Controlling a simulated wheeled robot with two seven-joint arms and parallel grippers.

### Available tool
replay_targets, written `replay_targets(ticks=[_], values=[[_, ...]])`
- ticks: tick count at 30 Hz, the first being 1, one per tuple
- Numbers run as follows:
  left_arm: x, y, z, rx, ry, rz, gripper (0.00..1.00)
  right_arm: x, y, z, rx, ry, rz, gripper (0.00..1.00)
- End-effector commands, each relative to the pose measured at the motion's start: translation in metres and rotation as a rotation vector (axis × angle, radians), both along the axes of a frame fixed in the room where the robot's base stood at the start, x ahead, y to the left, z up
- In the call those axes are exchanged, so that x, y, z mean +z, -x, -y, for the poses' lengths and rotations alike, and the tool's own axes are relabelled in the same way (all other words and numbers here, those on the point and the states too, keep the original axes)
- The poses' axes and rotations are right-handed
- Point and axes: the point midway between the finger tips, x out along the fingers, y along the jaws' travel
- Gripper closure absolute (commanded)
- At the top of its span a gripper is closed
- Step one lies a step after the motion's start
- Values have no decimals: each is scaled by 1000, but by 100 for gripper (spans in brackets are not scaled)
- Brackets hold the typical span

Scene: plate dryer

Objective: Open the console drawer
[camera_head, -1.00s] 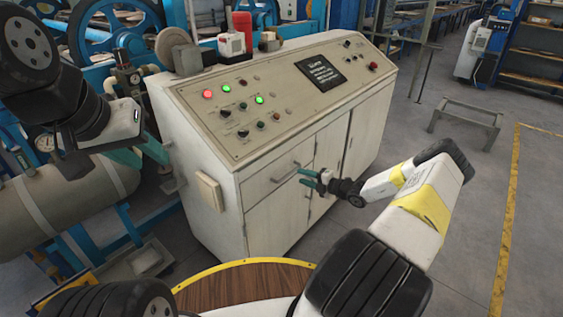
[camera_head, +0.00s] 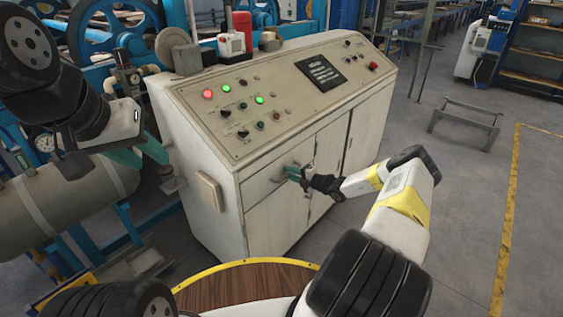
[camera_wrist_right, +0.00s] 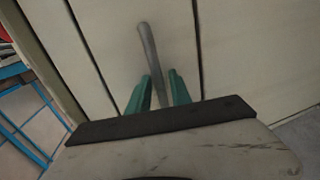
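The console (camera_head: 215,140) is a cream cabinet with a sloped control panel. Its drawer (camera_head: 258,187) looks shut, at the upper left of the front. My right gripper (camera_head: 292,174) is at the drawer front, with its green fingers at the handle, which they mostly hide in the head view. In the right wrist view, the grey bar handle (camera_wrist_right: 148,50) runs between the two fingers (camera_wrist_right: 158,90), with a narrow gap visible beside it. The fingers stand open around the handle. My left gripper (camera_head: 140,152) hangs left of the console, away from the drawer; its opening is unclear.
Cabinet doors (camera_head: 330,155) are below and right of the drawer. A tank (camera_head: 75,200) and blue machinery stand left of the console. A low metal stand (camera_head: 465,120) is on the floor at right. The floor in front of the console's right side is clear.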

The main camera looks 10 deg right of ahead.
Motion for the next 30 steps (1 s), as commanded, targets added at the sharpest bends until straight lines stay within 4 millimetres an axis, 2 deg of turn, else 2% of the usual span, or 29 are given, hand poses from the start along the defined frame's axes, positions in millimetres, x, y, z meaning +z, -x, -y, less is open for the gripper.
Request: replay_targets(ticks=[1, 3, 30], values=[[0, 0, 0, 0, 0, 0, 64, 0, 0, 0, 0, 0, 0, 87], [0, 0, 0, 0, 0, 0, 64, 0, 0, 0, 0, 1, 1, 100], [0, 0, 0, 0, 0, 0, 64, 0, 0, 0, 0, 1, 0, 100]])
